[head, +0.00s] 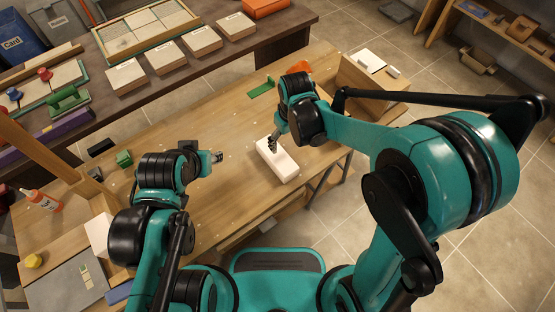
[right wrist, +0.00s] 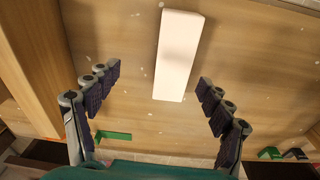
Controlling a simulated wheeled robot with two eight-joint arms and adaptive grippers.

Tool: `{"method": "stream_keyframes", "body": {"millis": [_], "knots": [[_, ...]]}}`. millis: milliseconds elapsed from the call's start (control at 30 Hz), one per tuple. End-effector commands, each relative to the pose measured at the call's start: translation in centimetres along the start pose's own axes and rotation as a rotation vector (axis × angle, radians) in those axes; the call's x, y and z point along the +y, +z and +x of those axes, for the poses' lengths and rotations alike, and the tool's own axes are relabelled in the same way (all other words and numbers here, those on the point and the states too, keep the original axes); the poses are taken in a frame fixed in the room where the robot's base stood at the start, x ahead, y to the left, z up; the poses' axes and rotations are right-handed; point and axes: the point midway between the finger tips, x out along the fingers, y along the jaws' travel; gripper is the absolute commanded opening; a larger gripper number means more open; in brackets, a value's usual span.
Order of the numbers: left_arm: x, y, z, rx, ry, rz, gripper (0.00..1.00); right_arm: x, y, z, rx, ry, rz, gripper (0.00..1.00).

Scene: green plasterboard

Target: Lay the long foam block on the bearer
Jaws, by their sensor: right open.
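The long white foam block (head: 279,160) lies flat on the wooden bench, near its front edge. In the right wrist view the foam block (right wrist: 179,55) lies ahead of the fingers, in line with the gap between them. My right gripper (head: 274,142) is at the block's far end, open and empty; its spread fingers also show in the right wrist view (right wrist: 158,78). My left gripper (head: 217,157) is left of the block, apart from it; its jaws are too small to judge. I cannot tell which piece is the bearer.
A green bracket (head: 262,87) and an orange thing (head: 299,68) are at the bench's far right. A green block (head: 124,158) and an orange-capped bottle (head: 43,200) are at the left. A wooden box (head: 355,82) stands at the right end. The bench (head: 200,120) is mostly clear mid-way.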

Motion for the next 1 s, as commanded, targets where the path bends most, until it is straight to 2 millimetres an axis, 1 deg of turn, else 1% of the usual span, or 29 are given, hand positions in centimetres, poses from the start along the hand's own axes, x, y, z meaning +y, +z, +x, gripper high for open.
{"method": "stream_keyframes", "body": {"millis": [33, 100, 200, 400, 633, 833, 900, 1000], "knots": [[0.0, 0.1, 0.1, 0.000, 0.000, 0.000, 0.40, -0.7, -0.7, 1.5, -0.024, -0.007, -0.028, 0.80], [0.0, 0.1, 0.2, 0.000, 0.000, 0.000, 0.40, -1.3, -1.1, 2.9, -0.051, -0.014, -0.055, 0.80], [0.0, 0.1, 0.2, 0.000, 0.000, 0.000, 0.40, -2.0, -1.5, 4.2, -0.076, -0.021, -0.080, 0.80], [0.0, 0.6, 0.8, 0.000, 0.000, 0.000, 0.40, -2.3, -1.4, 6.6, -0.088, -0.024, -0.091, 0.80], [0.0, 1.2, 1.7, 0.000, 0.000, 0.000, 0.40, -2.6, -1.1, 8.8, -0.086, -0.024, -0.090, 0.80], [0.0, 2.2, 3.0, 0.000, 0.000, 0.000, 0.40, -3.0, -0.7, 11.9, -0.086, -0.023, -0.089, 0.80], [0.0, 2.3, 3.2, 0.000, 0.000, 0.000, 0.40, -3.0, -0.7, 12.5, -0.085, -0.023, -0.089, 0.80], [0.0, 2.2, 3.1, 0.000, 0.000, 0.000, 0.40, -3.0, -0.7, 12.5, -0.085, -0.023, -0.089, 0.80]]}}
